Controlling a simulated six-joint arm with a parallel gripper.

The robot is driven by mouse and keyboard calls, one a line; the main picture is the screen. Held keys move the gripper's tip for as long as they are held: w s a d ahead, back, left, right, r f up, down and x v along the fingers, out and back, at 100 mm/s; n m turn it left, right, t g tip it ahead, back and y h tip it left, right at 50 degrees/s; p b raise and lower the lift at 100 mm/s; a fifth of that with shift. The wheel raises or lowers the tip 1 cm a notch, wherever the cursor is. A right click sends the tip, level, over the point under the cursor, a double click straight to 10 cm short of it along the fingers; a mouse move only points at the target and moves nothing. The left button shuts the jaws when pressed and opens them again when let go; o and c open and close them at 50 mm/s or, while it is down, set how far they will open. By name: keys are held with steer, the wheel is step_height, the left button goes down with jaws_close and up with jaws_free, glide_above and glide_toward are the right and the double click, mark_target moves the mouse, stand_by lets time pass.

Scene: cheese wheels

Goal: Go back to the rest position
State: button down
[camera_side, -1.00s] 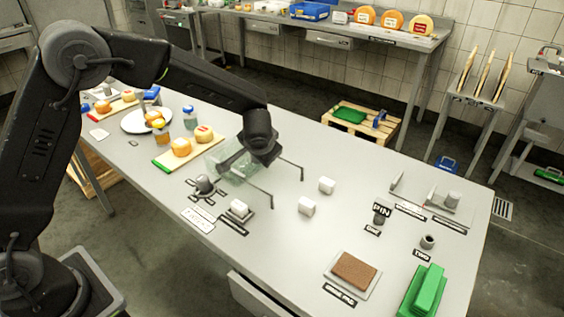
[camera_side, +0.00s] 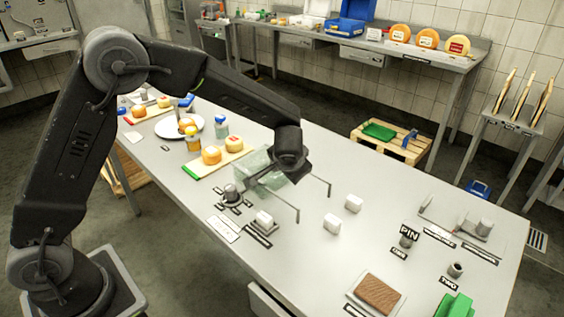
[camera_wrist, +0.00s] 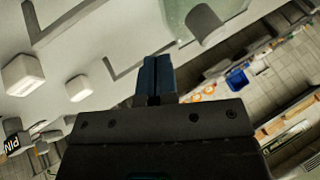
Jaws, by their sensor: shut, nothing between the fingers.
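My gripper (camera_side: 252,185) hangs over the middle of the grey table (camera_side: 330,285), angled down and left in the side view, beside a clear greenish block (camera_side: 268,168). In the wrist view its two blue fingers (camera_wrist: 154,68) lie together with nothing between them. Two white blocks, one nearer (camera_side: 332,224) and one farther (camera_side: 353,203), stand to the right of the gripper; they also show at the left of the wrist view (camera_wrist: 24,75). No marker for a rest position shows.
A board with cheeses (camera_side: 216,158) is at left. A brown slab (camera_side: 378,293) lies at front right.

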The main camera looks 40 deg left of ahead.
steer(key=v, duration=0.9)
steer(key=s+a+r+n+h, duration=0.1)
steer(key=s+a+r, duration=0.1)
steer(key=s+r, duration=0.3)
steer(key=s+a+r+h, duration=0.1)
steer(key=s+a+r, duration=0.2)
steer(key=s, duration=0.5)
steer(key=s+h, duration=0.2)
steer(key=s, duration=1.1)
steer(key=shift+d+r+h, duration=0.2)
steer(key=shift+r+h, duration=0.05)
steer(key=shift+h, duration=0.15)
